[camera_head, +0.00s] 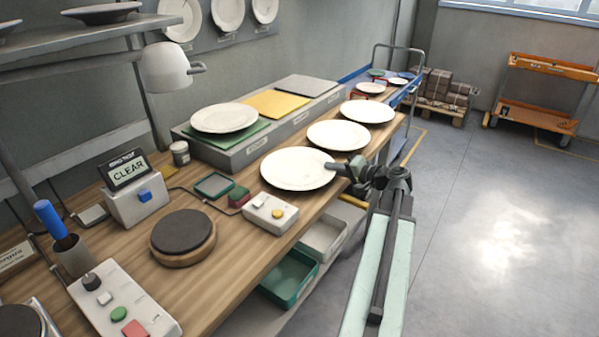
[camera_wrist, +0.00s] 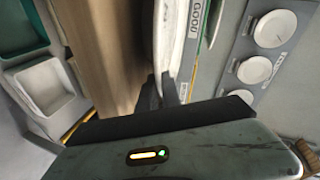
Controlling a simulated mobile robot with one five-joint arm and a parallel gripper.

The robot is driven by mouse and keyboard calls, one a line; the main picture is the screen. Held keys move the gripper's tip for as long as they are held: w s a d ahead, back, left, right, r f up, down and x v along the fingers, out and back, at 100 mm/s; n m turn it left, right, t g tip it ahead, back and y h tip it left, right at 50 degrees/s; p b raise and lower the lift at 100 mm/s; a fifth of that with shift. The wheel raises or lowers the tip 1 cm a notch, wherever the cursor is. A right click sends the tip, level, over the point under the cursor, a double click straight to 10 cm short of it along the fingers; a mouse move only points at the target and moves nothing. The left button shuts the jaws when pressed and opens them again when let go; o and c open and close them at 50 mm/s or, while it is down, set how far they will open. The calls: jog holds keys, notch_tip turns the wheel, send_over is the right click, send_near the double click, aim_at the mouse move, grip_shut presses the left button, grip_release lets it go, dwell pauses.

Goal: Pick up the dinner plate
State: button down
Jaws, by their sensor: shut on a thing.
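The dinner plate (camera_head: 298,169) is white, round and roughly level, the nearest in a row of three white plates along the bench's right edge. My gripper (camera_head: 340,168) is at its right rim, shut on it. In the wrist view the plate (camera_wrist: 173,40) shows nearly edge-on, running up from my fingers (camera_wrist: 168,93). I cannot tell whether the plate rests on the bench or is slightly raised.
Two more white plates (camera_head: 338,135) (camera_head: 367,111) lie behind it. A white button box (camera_head: 270,213) stands close in front. A grey block (camera_head: 245,150) with coloured pads and another plate (camera_head: 224,118) is behind left. Bins (camera_head: 287,280) sit below the bench edge. Floor at right is open.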

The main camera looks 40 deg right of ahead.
jog(key=shift+r, duration=0.1)
notch_tip(320, 180, up, 10)
jog(key=p, duration=1)
